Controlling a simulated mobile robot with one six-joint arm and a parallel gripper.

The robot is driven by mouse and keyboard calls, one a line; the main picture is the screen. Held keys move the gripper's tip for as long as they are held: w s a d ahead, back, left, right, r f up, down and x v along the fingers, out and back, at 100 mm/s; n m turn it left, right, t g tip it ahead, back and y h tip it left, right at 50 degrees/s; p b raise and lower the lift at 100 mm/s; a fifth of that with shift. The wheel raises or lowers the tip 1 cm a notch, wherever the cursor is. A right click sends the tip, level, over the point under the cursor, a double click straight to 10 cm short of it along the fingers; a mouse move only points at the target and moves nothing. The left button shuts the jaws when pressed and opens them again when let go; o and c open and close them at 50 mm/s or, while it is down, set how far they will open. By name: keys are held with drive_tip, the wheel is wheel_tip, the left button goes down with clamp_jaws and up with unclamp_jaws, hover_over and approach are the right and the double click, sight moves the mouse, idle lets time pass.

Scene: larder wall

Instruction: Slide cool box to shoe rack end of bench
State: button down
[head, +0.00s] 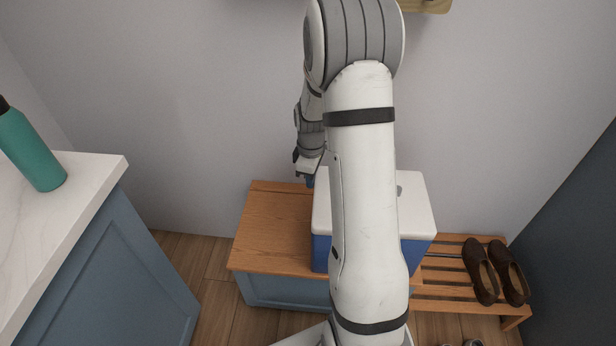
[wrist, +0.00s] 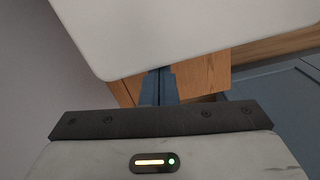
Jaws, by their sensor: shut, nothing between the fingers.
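The cool box (head: 322,252) has a blue body and a white lid, and stands upright on the right part of the wooden bench (head: 272,228). My arm hides its middle. Its lid (wrist: 190,35) fills the top of the wrist view. My gripper (head: 308,181) is at the box's back left corner, fingers pointing down. The shut fingers (wrist: 158,88) show beside the lid edge in the wrist view; I cannot tell whether they touch the box. The shoe rack (head: 455,293) is just right of the bench.
Dark brown shoes (head: 481,272) lie on the rack's top. A white counter (head: 75,215) with a teal bottle (head: 32,150) stands at left. The bench top left of the box is bare. The wall runs close behind the bench. Part of a wooden shelf (head: 428,5) shows at the top.

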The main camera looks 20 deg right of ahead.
drive_tip(key=shift+a, duration=0.1)
drive_tip(key=w+a+r+p, duration=0.2)
drive_tip(key=w+a+r, duration=0.1)
drive_tip(key=r, duration=0.7)
drive_tip(key=s+a+r+m+t+p, duration=0.1)
drive_tip(key=s+a+r+m+p, duration=0.2)
drive_tip(key=s+r, duration=0.4)
drive_tip(key=s+a+r+m+p, duration=0.3)
drive_tip(key=s+r+p, duration=0.2)
drive_tip(key=s+r, duration=0.3)
drive_tip(key=s+a+r+m+t+p, duration=0.1)
drive_tip(key=s+a+r+m+p, duration=0.2)
drive_tip(key=s+r, duration=0.5)
drive_tip(key=shift+s+m+t+p, duration=0.3)
drive_tip(key=shift+s+m+p, duration=0.1)
drive_tip(key=shift+p, duration=0.1)
